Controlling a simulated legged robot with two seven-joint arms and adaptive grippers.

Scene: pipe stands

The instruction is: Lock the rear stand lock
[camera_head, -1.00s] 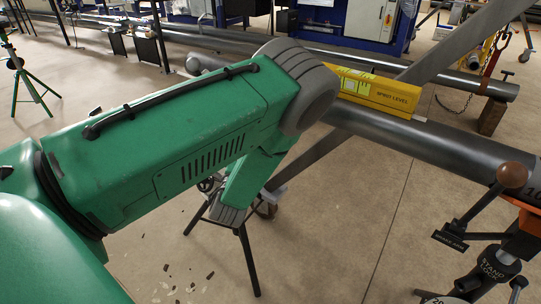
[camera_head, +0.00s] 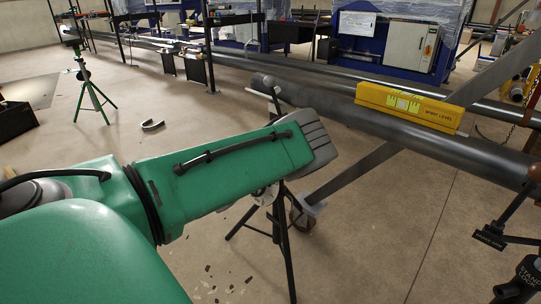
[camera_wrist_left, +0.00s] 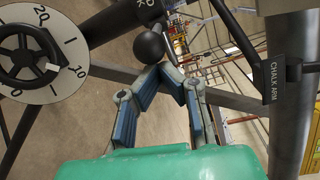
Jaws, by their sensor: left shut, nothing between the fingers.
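In the left wrist view my left gripper (camera_wrist_left: 167,70) has its blue-lined fingers shut and empty. Its tips are just beside a black ball knob (camera_wrist_left: 150,47); I cannot tell if they touch. A dark labelled part (camera_wrist_left: 146,8) at the top edge is cut off. A white dial (camera_wrist_left: 42,52) with numbers is at the left. In the head view my green left arm hides its gripper. A dark tripod stand (camera_head: 283,240) is partly behind that arm. A nearer stand lock (camera_head: 528,275), with a "STAND LOCK" label, is cut off at the lower right. My right gripper is out of view.
A long grey pipe (camera_head: 400,128) carries a yellow spirit level (camera_head: 410,106). A green tripod (camera_head: 90,95) is at the left.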

